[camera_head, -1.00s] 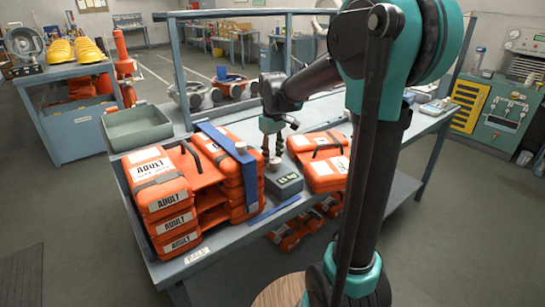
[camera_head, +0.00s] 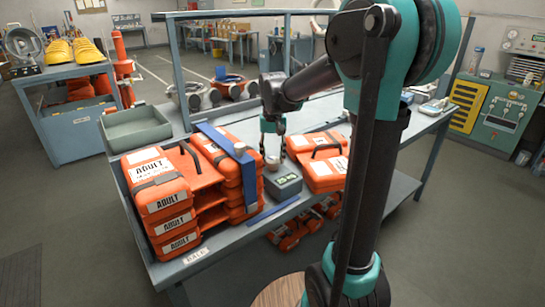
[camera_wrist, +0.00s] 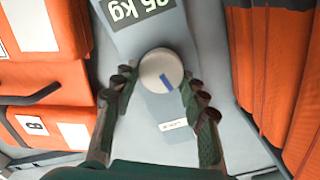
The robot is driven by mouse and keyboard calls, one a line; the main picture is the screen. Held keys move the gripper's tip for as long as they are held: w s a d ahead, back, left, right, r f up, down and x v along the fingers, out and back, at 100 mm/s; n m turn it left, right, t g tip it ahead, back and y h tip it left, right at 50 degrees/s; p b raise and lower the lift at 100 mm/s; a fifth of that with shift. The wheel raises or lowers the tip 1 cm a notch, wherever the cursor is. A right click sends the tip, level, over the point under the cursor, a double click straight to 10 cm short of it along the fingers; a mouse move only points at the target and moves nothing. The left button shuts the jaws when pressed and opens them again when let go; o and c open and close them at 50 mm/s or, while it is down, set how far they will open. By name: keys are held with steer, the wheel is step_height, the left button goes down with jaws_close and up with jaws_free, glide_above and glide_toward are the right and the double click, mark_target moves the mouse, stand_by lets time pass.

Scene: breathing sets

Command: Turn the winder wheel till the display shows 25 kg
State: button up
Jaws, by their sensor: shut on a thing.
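The winder wheel (camera_wrist: 161,71) is a round pale knob with a blue mark, on a grey unit (camera_wrist: 172,108) on the bench. The mark points down and slightly right in the wrist view. The unit's dark display (camera_wrist: 140,10) shows upside down and partly cut off there; it appears to read 25 kg. The display also shows small in the head view (camera_head: 287,181). My gripper (camera_wrist: 158,82) is shut on the wheel, one finger on each side. In the head view my gripper (camera_head: 272,150) points down over the unit, and its fingers partly hide the wheel.
Stacked orange ADULT cases (camera_head: 165,200) stand left of the unit, with a blue upright strap (camera_head: 247,180) close by. More orange cases (camera_head: 322,172) lie to its right. A grey-green tray (camera_head: 135,128) sits at the bench's back left.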

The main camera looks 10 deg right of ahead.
mark_target(273, 159)
stand_by(0.4)
steer(key=o, duration=1.2)
steer(key=shift+c, duration=0.2)
step_height(273, 159, up, 12)
